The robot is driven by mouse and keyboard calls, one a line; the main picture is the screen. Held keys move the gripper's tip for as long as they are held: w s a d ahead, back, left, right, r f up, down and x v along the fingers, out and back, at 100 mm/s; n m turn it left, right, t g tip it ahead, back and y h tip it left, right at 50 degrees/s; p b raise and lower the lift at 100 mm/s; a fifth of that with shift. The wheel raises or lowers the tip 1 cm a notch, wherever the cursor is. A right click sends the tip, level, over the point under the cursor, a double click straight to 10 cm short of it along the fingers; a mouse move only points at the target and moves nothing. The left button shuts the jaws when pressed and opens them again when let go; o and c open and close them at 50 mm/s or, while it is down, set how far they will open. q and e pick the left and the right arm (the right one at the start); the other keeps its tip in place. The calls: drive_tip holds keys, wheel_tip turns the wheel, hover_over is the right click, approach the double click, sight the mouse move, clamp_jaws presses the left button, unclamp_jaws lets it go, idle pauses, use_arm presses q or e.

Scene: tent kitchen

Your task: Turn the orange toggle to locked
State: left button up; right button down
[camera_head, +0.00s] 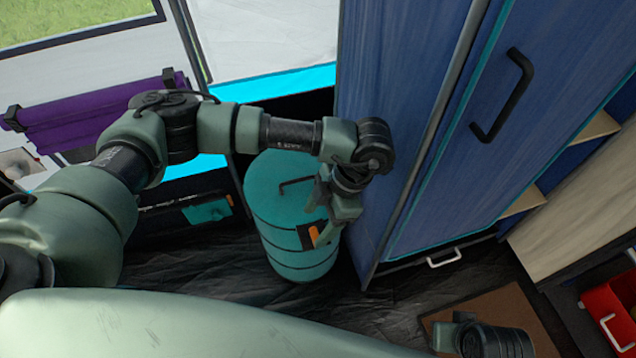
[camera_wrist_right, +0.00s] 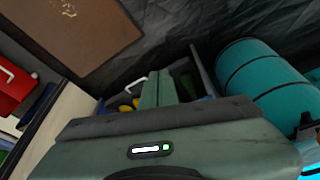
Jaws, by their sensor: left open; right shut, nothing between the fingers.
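The orange toggle (camera_head: 314,235) sits on a dark mount on the side of a teal barrel (camera_head: 285,258). The barrel stands upright on the floor and also shows in the right wrist view (camera_wrist_right: 262,85). My left gripper (camera_head: 323,222) is open, in front of the barrel's right side and close to the toggle. I cannot tell whether a finger touches the toggle. The gripper hides part of the barrel. In the right wrist view my right gripper (camera_wrist_right: 158,88) is shut and empty, pointing away from the barrel.
A tall blue cabinet (camera_head: 405,100) with a black handle (camera_head: 503,95) stands right of the barrel. A brown mat (camera_head: 515,310) lies on the dark floor, and a red container (camera_head: 612,305) is at far right. An open compartment with yellow items (camera_wrist_right: 126,107) lies beyond my right fingers.

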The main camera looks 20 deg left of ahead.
sight(318, 234)
use_arm(q)
wheel_tip(318, 234, up, 15)
drive_tip(key=p, duration=0.1)
drive_tip(key=shift+p, duration=0.35)
use_arm(e)
wheel_tip(318, 234, down, 7)
drive_tip(key=shift+f+g, duration=0.15)
drive_tip(key=shift+g, duration=0.15)
use_arm(q)
drive_tip(key=shift+f, duration=0.15)
